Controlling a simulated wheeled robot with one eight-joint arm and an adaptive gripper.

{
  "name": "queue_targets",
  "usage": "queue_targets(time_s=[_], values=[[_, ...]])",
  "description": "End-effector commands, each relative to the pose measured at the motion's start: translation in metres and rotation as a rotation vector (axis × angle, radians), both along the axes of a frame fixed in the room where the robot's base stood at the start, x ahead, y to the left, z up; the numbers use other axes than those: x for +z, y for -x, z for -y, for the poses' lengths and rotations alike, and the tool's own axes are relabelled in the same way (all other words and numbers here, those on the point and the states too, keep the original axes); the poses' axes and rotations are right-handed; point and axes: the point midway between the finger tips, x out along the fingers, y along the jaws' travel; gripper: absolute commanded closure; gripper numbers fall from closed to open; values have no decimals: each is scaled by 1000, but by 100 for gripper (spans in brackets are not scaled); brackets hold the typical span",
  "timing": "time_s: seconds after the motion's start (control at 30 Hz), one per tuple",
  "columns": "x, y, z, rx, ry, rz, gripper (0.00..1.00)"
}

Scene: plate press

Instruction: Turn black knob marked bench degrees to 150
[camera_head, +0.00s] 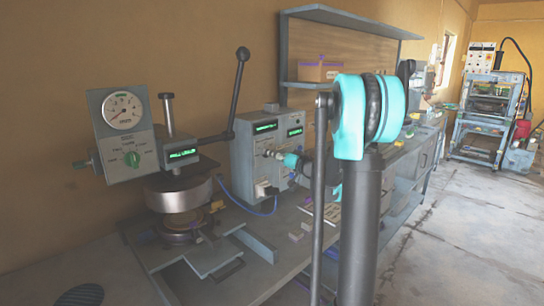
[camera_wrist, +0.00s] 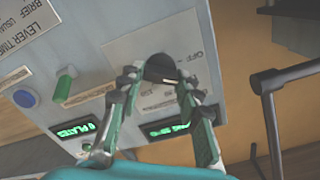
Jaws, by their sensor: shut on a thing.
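The black knob (camera_wrist: 160,68) is on the pale face of a control box, beside a label with "OFF" on it. My gripper (camera_wrist: 158,82) is shut on the knob, one finger on each side. In the head view my gripper (camera_head: 271,155) is at the front of the grey control box (camera_head: 246,165), and the knob is hidden or too small to make out there. A lit green display (camera_wrist: 170,128) is partly covered by a finger; its number is not readable. The knob's pointer is not clear.
A second display (camera_wrist: 76,136) reads "0 PLATES". A green switch (camera_wrist: 64,84) and a blue button (camera_wrist: 25,99) are close by. The plate press (camera_head: 180,195) with its gauge and long lever stands left. A blue cable (camera_head: 245,209) lies on the bench below the box.

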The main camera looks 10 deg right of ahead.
Motion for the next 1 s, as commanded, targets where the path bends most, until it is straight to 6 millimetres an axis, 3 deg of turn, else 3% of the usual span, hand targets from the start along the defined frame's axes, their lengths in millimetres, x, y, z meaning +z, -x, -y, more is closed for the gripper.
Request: queue_targets(time_s=[1.0], values=[[-3,-1,2,-1,-778,-565,95]])
